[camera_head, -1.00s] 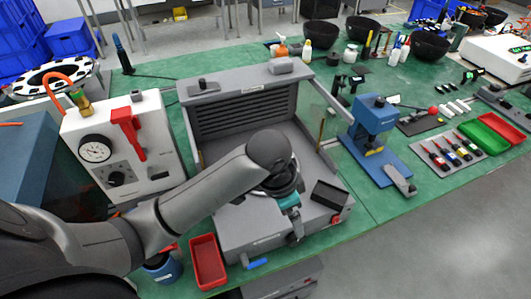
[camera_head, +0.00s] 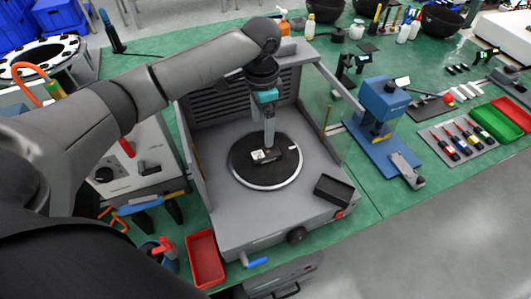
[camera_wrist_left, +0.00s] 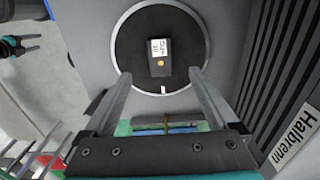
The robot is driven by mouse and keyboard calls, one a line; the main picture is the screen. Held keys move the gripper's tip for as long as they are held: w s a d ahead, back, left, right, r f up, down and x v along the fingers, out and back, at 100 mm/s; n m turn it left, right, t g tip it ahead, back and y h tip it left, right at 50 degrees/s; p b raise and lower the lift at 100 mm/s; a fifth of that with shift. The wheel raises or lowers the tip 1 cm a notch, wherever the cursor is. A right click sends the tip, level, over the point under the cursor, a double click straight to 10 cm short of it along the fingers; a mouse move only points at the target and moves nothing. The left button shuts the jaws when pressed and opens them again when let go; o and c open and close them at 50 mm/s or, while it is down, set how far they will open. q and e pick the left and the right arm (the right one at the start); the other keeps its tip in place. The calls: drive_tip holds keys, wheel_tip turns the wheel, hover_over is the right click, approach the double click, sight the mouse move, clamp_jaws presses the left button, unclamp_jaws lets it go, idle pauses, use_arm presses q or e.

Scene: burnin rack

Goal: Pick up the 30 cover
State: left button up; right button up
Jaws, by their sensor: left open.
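A small dark block with a white label (camera_wrist_left: 161,66) lies on a round black plate with a silver rim (camera_wrist_left: 132,48). It looks like the 30 cover, but I cannot read its label surely. In the head view the block (camera_head: 260,156) is near the plate's middle (camera_head: 246,172), partly behind the fingers. My left gripper (camera_head: 268,142) points down above it. In the left wrist view the fingers of my left gripper (camera_wrist_left: 160,80) are apart, with the block just beyond their tips. My right gripper (camera_wrist_left: 32,43) shows at that view's left edge, fingers apart and empty.
The plate sits in a grey machine with a slotted back panel (camera_head: 215,104) and side walls. A dark tray (camera_head: 333,189) sits at its front right. A red bin (camera_head: 205,260) stands at the front left, a blue press (camera_head: 384,102) at the right.

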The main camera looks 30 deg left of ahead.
sight(261, 153)
use_arm(q)
wheel_tip(261, 153, down, 10)
drive_tip(key=shift+s+a+r+b, duration=0.1)
drive_tip(key=shift+r+b, duration=0.15)
drive_tip(key=shift+b, duration=0.15)
clamp_jaws()
idle(0.8)
drive_tip(key=shift+r, duration=0.1)
